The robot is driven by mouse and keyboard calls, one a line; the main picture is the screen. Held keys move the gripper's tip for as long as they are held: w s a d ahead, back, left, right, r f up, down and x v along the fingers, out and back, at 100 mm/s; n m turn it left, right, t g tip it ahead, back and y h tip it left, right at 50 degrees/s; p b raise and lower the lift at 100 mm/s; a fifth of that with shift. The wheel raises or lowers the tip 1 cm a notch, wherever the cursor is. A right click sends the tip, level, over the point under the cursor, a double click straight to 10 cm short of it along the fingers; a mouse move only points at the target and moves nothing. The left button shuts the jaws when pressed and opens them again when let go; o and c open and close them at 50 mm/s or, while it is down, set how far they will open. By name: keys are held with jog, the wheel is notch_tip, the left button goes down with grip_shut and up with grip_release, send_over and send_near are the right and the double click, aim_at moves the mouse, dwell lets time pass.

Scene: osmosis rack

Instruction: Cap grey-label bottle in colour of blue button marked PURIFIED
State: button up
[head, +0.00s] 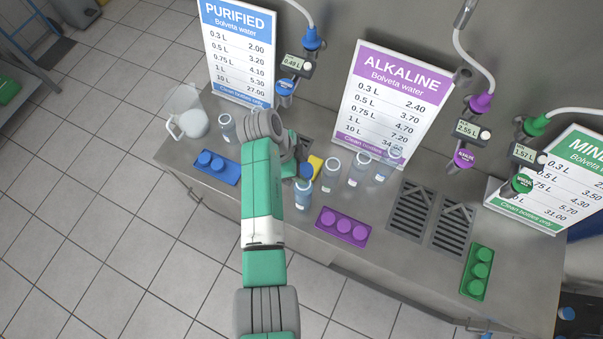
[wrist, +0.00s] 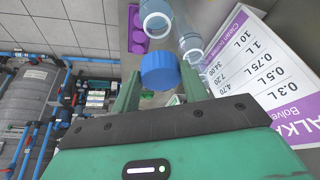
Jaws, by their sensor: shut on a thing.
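My gripper (wrist: 158,88) is shut on a blue cap (wrist: 160,71), which sits between its two green fingers. In the head view the blue cap (head: 306,171) shows beside my arm, close above a clear bottle (head: 303,196); my fingers are mostly hidden there. In the wrist view a clear bottle (wrist: 156,18) is just beyond the cap; I cannot tell whether they touch. Several more clear bottles (head: 331,175) stand to the right. Label colours are too small to tell surely. The blue button (head: 286,88) hangs by the PURIFIED sign (head: 240,50).
A blue cap holder (head: 218,168) lies left of my arm, a purple one (head: 343,227) right, a green one (head: 476,271) far right. A jug (head: 189,116) and another bottle (head: 226,128) stand at left. A yellow block (head: 316,162) lies behind the held cap. Drain grates (head: 410,212) are right.

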jog(key=shift+w+f+b, duration=0.2)
jog(key=shift+f+b, duration=0.2)
jog(key=shift+f, duration=0.05)
jog(key=shift+f+b, duration=1.8)
jog(key=shift+f, duration=0.45)
jog(key=shift+a+f+b, duration=0.1)
jog(key=shift+f+b, duration=0.2)
jog(key=shift+b, duration=0.05)
jog(key=shift+f+b, duration=0.45)
jog(key=shift+r, duration=0.1)
jog(key=o, duration=0.3)
jog(key=c, duration=0.3)
